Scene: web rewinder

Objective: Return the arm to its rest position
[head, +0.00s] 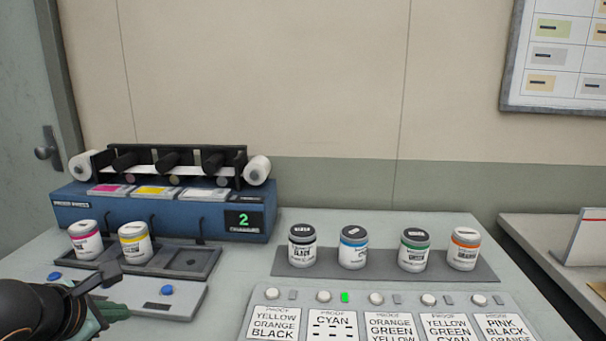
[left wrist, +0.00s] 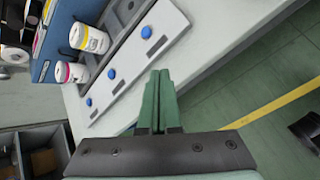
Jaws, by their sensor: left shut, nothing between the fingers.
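My left arm comes in at the lower left of the head view. My left gripper (head: 112,311) is beside the front of the light button panel (head: 183,307), holding nothing. In the left wrist view its green fingers (left wrist: 158,76) are shut together, over the table's edge with the green floor beyond. My right gripper is in neither view.
A blue rewinder (head: 150,215) stands at the back left, its display reading 2. Magenta (head: 85,240) and yellow (head: 135,243) jars sit in a dark tray (head: 203,262). Several jars stand on a grey mat (head: 385,264). Proof cards and buttons line a front panel (head: 410,313).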

